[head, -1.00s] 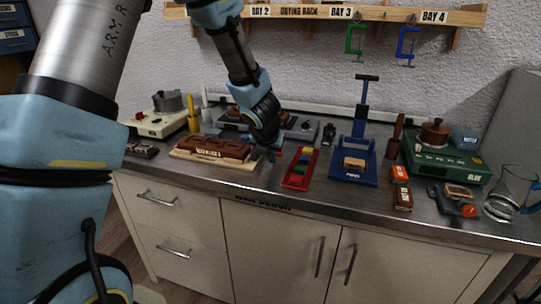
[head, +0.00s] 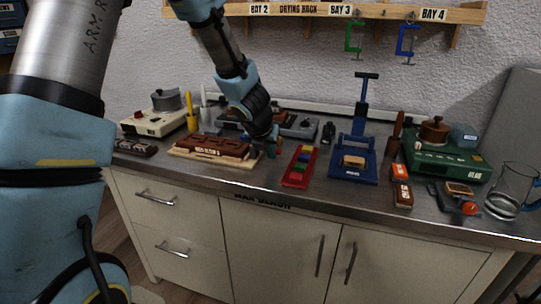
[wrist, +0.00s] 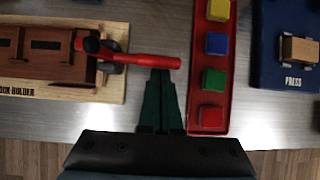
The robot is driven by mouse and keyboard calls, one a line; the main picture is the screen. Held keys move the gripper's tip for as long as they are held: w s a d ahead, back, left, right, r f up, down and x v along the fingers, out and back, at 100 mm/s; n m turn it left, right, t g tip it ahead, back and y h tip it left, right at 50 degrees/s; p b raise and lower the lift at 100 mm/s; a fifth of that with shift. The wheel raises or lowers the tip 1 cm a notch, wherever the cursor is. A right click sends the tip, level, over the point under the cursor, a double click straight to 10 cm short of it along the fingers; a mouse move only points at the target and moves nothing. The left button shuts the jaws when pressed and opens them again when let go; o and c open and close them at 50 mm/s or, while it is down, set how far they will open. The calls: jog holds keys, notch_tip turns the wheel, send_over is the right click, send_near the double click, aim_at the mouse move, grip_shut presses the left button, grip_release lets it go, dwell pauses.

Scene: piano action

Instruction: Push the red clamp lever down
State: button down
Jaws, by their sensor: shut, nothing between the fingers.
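The red clamp lever (wrist: 145,60) shows in the wrist view as a red bar reaching right from a black pivot on the brown block holder (wrist: 48,65). The holder also shows in the head view (head: 212,146), on a pale wooden board. My gripper (wrist: 161,74) has dark green fingers, closed together and empty. Its fingertips are at the lever's free right end, overlapping its lower edge in the picture. I cannot tell whether they touch. In the head view my gripper (head: 271,150) is low over the bench at the holder's right end, and the lever is hard to make out there.
A red tray (wrist: 222,130) with several coloured blocks lies close to the right of my fingers. A blue press (head: 352,178) stands farther right. Bare steel bench shows in front of the holder, up to the bench edge.

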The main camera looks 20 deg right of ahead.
jog(key=shift+a+r+g+h+b, duration=0.1)
jog(key=shift+r+g+h+b, duration=0.3)
jog(key=shift+h+b, duration=0.1)
jog(key=shift+w+a+r+n+g+h+b, duration=0.1)
jog(key=shift+w+r+n+g+h+b, duration=0.1)
jog(key=shift+r+n+g+h+b, duration=0.25)
jog(key=shift+w+a+r+n+g+h+p, duration=0.1)
jog(key=shift+a+r+n+g+h+p, duration=0.1)
jog(key=shift+r+g+h, duration=0.3)
jog(key=shift+w+a+r+n+g+h+p, duration=0.15)
jog(key=shift+g+h, duration=0.1)
jog(key=shift+h, duration=0.4)
jog(key=shift+w+a+r+n+g+h+p, duration=0.2)
jog(key=shift+r+n+g+h+p, duration=0.1)
jog(key=shift+r+g+h+p, duration=0.25)
jog(key=shift+w+a+r+n+g+h+p, duration=0.25)
jog(key=shift+n+g+h+p, duration=0.1)
jog(key=shift+h+p, duration=0.3)
jog(key=shift+w+a+r+n+g+h+p, duration=0.2)
jog(key=shift+n+g+h+p, duration=0.1)
jog(key=shift+h+p, duration=0.2)
jog(key=shift+w+a+r+n+g+h+p, duration=0.15)
jog(key=shift+g+h+p, duration=0.15)
jog(key=shift+h+p, duration=0.2)
